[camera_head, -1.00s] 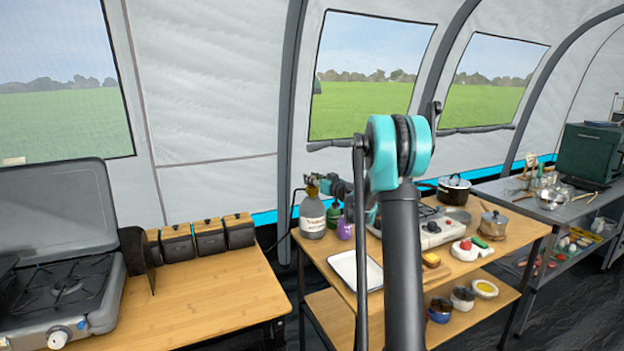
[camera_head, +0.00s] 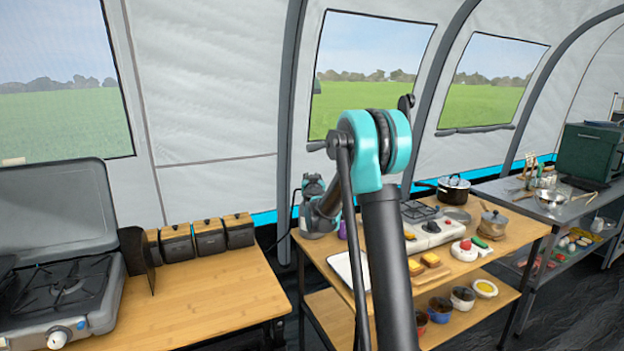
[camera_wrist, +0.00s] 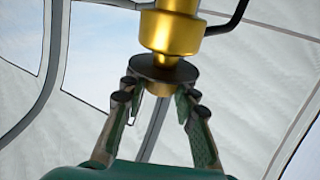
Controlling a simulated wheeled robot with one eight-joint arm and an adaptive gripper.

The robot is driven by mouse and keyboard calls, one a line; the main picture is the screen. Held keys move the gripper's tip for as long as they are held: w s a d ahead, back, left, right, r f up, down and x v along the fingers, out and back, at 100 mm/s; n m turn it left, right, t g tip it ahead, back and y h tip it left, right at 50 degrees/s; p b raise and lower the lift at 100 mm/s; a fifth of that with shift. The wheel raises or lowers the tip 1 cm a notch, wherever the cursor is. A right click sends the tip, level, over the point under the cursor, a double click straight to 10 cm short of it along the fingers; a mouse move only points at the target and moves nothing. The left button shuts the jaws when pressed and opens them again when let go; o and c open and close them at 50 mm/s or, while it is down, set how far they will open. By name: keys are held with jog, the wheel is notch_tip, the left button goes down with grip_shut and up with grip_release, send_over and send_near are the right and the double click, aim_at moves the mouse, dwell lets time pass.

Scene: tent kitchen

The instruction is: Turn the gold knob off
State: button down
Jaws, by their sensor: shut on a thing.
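In the wrist view a gold knob (camera_wrist: 175,33) shows at the top centre, with a dark round disc (camera_wrist: 162,70) at its lower end. My gripper (camera_wrist: 160,90) reaches up from below, one finger on each side of the disc. It is shut on the knob at this dark end, with the fingers held apart by it. In the head view my teal wrist (camera_head: 318,205) is at the back left corner of the middle wooden table (camera_head: 323,262). The knob and my fingertips are hidden there.
A white tray (camera_head: 346,270) and a white stove (camera_head: 433,232) are on the middle table. A grey camp stove (camera_head: 68,300) and several dark canisters (camera_head: 210,238) stand on the left table. The left table's front is clear.

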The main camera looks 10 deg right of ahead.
jog(key=m+g+h, duration=0.1)
jog(key=m+h, duration=0.1)
jog(key=h, duration=0.2)
jog(key=m+g+h, duration=0.2)
jog(key=m+h, duration=0.1)
jog(key=h, duration=0.1)
jog(key=shift+a+m, duration=0.15)
jog(key=shift+m, duration=0.15)
jog(key=m+g+h, duration=0.5)
jog(key=g, duration=0.1)
jog(key=shift+h, duration=0.4)
jog(key=shift+d+m+g, duration=0.2)
jog(key=shift+m+g, duration=0.1)
jog(key=shift+m, duration=0.1)
jog(key=c, duration=1.2)
grip_release()
jog(key=shift+o, duration=0.2)
jog(key=shift+s+a, duration=0.1)
jog(key=v, duration=1.2)
jog(key=shift+f, duration=0.2)
jog(key=shift+r, duration=0.1)
